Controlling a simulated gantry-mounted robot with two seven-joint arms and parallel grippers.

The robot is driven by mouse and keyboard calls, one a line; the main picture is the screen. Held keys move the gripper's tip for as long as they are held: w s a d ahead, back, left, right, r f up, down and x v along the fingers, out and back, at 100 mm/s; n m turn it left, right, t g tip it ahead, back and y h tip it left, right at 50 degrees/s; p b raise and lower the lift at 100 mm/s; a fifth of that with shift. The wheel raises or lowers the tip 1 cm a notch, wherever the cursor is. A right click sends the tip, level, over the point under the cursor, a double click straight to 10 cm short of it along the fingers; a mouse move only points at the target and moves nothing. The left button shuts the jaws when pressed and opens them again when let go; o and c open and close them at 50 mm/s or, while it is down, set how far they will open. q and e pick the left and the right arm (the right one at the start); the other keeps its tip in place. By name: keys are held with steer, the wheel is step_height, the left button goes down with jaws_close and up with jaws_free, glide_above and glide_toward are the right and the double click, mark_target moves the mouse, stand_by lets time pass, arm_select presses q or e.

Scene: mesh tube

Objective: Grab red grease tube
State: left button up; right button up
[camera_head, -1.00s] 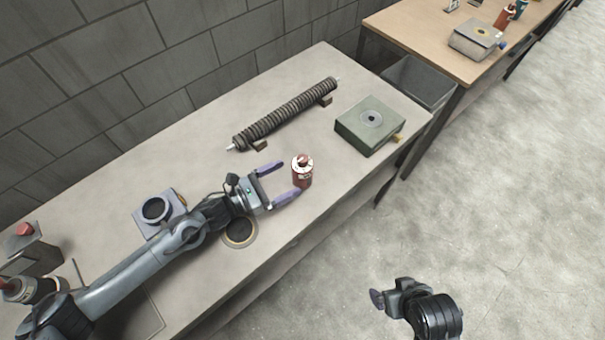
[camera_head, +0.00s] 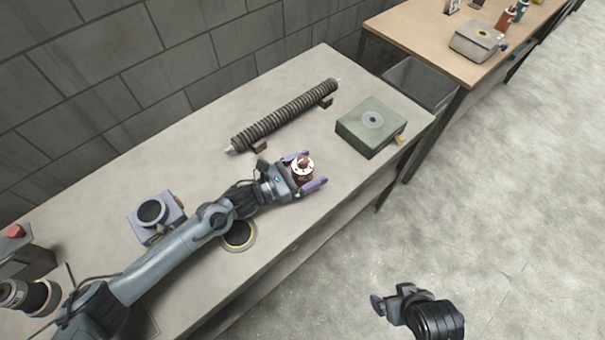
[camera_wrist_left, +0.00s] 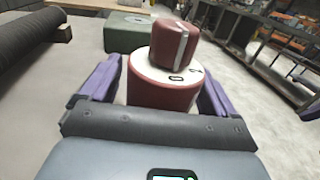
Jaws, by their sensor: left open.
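The red grease tube (camera_head: 302,168) stands upright on the grey bench, a short dark red can with a white top and a red cap. My left gripper (camera_head: 306,170) is open, with its two purple fingers on either side of the tube. In the left wrist view the tube (camera_wrist_left: 162,82) stands between the fingers (camera_wrist_left: 158,88), and a gap shows beside it at the left finger. The lower part of the tube is hidden behind the gripper body. My right gripper (camera_head: 378,304) is over the floor at the lower right; its fingers are too unclear to judge.
A ribbed dark roller (camera_head: 285,115) lies along the back of the bench. A green box (camera_head: 371,126) sits at the right end, also ahead in the left wrist view (camera_wrist_left: 128,32). A grey-blue device (camera_head: 152,213) and a round disc (camera_head: 238,235) are near my left arm.

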arm_select(q)
steer(key=c, duration=1.2)
steer(key=shift+r, duration=0.15)
steer(key=shift+c, duration=0.2)
